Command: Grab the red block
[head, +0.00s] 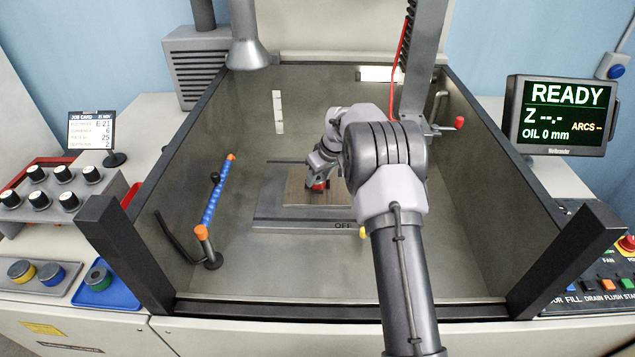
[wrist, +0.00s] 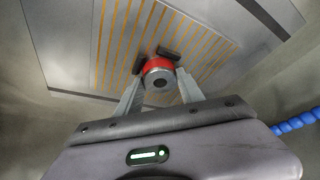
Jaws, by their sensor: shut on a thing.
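The red block (wrist: 158,66) is a short red piece with a grey metal end that has a dark round hole, seen in the wrist view between the jaws. My gripper (wrist: 157,65) is shut on it, one finger on each side. In the head view a little of the red block (head: 319,186) shows under my gripper (head: 317,180), over the striped plate (head: 293,184) inside the tank. I cannot tell whether the block touches the plate. My arm hides part of the plate.
Tank walls (head: 479,175) rise on both sides. A blue jointed hose (head: 217,193) with orange ends stands left of the plate. A grey column (head: 421,65) with a red-knobbed lever (head: 459,122) is behind my arm. The tank floor in front is clear.

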